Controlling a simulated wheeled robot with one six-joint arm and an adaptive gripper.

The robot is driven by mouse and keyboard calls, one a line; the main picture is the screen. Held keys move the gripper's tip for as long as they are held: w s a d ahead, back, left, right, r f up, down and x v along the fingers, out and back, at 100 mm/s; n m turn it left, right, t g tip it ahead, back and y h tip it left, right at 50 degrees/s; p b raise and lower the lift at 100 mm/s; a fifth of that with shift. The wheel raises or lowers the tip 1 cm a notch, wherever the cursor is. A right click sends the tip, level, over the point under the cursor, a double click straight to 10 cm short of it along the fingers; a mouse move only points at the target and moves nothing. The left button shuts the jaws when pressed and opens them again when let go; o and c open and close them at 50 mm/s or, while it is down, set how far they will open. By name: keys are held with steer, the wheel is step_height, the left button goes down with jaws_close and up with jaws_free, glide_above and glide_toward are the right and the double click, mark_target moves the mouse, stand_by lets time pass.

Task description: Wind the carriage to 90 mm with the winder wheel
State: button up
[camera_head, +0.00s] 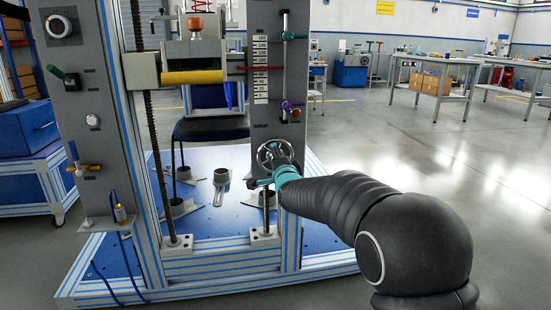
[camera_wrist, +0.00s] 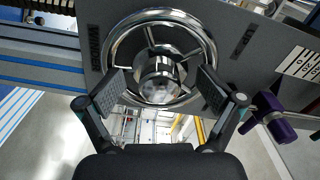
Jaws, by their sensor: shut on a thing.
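The winder wheel (camera_head: 275,153) is a chromed spoked handwheel low on the right grey column. It fills the upper middle of the wrist view (camera_wrist: 207,48), with a shiny hub (camera_wrist: 160,78) and a "WINDER" label to its left. My gripper (camera_head: 270,170) is at the wheel, its two padded fingers (camera_wrist: 161,92) on either side of the hub and shut on the wheel. The carriage (camera_head: 142,72), with a yellow roller (camera_head: 192,77), is high between the columns.
A dark chair seat (camera_head: 210,127) is behind the frame. Open floor lies right.

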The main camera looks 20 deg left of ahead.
steer(key=shift+d+r, duration=0.1)
steer(key=shift+v, duration=2.7)
steer(key=shift+n, duration=4.2)
steer(key=n, duration=0.8)
steer(key=shift+n, duration=0.3)
